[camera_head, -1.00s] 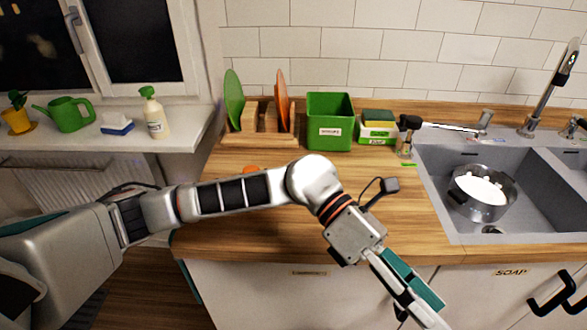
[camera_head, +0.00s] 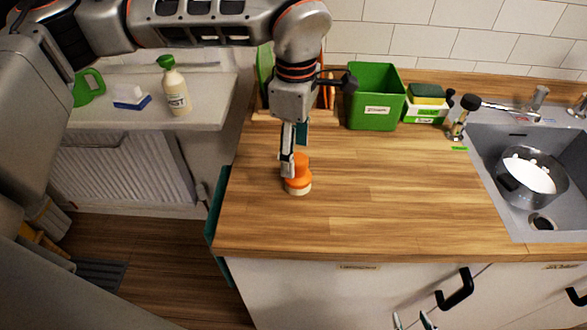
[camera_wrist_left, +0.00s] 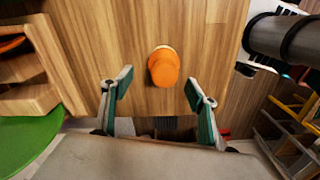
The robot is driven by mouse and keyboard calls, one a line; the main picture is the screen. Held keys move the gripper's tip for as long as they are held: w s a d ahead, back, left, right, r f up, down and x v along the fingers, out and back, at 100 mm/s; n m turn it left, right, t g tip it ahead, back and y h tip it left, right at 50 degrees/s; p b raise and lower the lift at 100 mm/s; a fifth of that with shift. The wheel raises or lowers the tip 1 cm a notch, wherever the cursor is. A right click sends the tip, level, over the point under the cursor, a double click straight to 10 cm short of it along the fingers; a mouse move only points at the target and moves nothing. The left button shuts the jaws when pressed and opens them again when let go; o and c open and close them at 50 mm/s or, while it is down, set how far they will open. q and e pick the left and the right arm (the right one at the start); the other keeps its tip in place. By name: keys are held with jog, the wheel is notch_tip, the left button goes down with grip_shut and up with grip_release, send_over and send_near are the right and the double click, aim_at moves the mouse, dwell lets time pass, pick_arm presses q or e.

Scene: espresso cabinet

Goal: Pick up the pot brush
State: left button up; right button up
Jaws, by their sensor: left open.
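The pot brush (camera_head: 298,184) has an orange knob handle and a pale base, and stands upright on the wooden countertop (camera_head: 380,205). My left gripper (camera_head: 294,165) points down over it from above. One finger partly hides the brush in the head view. In the left wrist view, the orange brush (camera_wrist_left: 164,66) lies a little beyond the open fingertips (camera_wrist_left: 158,90), roughly centred across the gap. Nothing is between the fingers. My right gripper (camera_head: 413,322) shows only its fingertips at the bottom edge, apart and empty.
A green bin (camera_head: 373,101), a sponge box (camera_head: 425,104) and a dish rack behind my left arm stand along the back. The sink (camera_head: 492,145) with a pot (camera_head: 533,180) is at right. The counter's left edge is close to the brush; its middle is clear.

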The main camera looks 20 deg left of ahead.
aim_at(296, 175)
pick_arm(q)
jog(key=f, duration=0.6)
jog(key=shift+s+d+f+p, duration=0.25)
jog(key=shift+f+p, duration=0.1)
jog(key=shift+f, duration=0.05)
jog(key=c, duration=1.2)
